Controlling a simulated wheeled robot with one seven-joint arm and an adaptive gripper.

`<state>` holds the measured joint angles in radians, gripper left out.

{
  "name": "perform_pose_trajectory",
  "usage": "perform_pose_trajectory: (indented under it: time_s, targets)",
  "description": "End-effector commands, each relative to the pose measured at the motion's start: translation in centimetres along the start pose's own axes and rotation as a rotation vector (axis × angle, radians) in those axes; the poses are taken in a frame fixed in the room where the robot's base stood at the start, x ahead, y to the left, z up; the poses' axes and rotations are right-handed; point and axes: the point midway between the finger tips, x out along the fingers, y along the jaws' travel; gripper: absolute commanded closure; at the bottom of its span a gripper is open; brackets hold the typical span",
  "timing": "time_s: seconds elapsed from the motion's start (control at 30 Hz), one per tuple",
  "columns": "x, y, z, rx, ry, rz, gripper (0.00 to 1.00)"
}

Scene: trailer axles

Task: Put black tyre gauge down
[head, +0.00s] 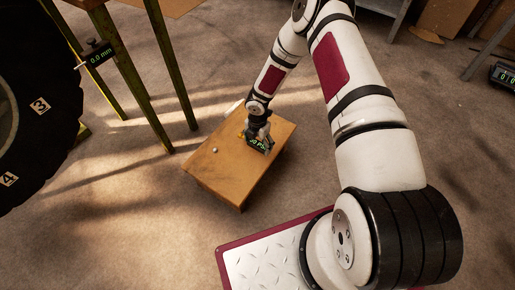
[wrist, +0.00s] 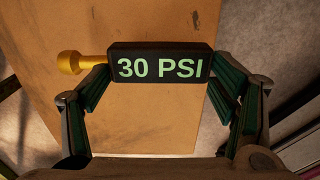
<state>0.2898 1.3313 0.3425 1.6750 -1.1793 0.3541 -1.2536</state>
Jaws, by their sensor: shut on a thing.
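The black tyre gauge (wrist: 160,67) is a small dark block reading "30 PSI" in pale green, with a brass-coloured nozzle (wrist: 82,62) sticking out on its left in the wrist view. My gripper (wrist: 160,84) is shut on the gauge, a finger at each end. In the head view my gripper (head: 259,132) is over the brown wooden stand (head: 215,172), with the gauge's lit face (head: 258,144) below the fingers. The stand's top also fills much of the wrist view (wrist: 120,125). Whether the gauge touches the stand's top I cannot tell.
A small pale object (head: 215,150) lies on the stand's left part. A large black tyre (head: 40,75) with number tags stands at the left, near a gauge reading "0.0 mm" (head: 97,54) and green metal legs (head: 172,75). Another display (head: 505,77) is at the right edge.

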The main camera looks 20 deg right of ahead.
Motion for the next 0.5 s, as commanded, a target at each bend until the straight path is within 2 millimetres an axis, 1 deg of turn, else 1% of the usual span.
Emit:
perform_pose_trajectory:
  time_s: [0.1,0.2,0.27,0.5]
  targets:
    - [2.0,-0.1,0.0,0.000,0.001,-0.001,0.69]
    - [3.4,-0.1,0.0,0.001,0.000,-0.001,0.69]
    - [3.7,-0.1,0.1,0.000,-0.001,0.000,0.69]
    - [3.5,-0.1,0.1,0.000,-0.001,0.000,0.69]
